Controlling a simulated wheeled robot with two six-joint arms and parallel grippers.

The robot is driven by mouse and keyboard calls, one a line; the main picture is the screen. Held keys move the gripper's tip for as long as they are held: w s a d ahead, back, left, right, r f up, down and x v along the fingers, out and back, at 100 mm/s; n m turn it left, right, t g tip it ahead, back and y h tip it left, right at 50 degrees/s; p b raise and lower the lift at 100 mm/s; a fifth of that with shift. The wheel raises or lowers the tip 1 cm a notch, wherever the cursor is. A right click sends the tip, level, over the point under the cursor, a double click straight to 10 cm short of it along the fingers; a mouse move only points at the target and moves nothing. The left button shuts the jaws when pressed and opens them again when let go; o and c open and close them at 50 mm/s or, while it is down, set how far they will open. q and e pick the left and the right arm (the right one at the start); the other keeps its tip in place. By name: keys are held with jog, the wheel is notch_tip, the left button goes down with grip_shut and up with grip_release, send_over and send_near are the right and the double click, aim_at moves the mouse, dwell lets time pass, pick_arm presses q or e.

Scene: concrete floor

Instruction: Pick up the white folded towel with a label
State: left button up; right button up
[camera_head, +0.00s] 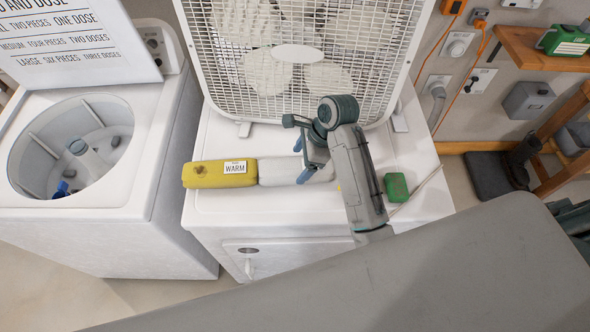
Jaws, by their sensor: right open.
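A white folded towel (277,171) lies on top of the white dryer (215,207), end to end with a yellow folded towel (206,175) on its left. A small white label reading WARM (235,168) shows on the yellow towel's right part, close to where the two meet; I see no label on the white one. My right gripper (302,160) is open at the white towel's right part, its blue fingertips apart. The gripper hides some of that towel, and I cannot tell whether it touches. My left gripper is not in view.
A white box fan (296,53) stands right behind the towels. A small green block (396,187) lies right of my right arm. An open washer (150,190) with a sign (75,40) stands at left. The dryer top's front left is clear.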

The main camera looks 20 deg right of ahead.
aim_at(299, 164)
jog(key=p+x, duration=0.1)
jog(key=x, duration=0.2)
jog(key=shift+f+p, duration=0.2)
jog(key=shift+p, duration=0.2)
jog(key=shift+a+f, duration=0.2)
jog(key=shift+f, duration=0.4)
jog(key=c, duration=1.1)
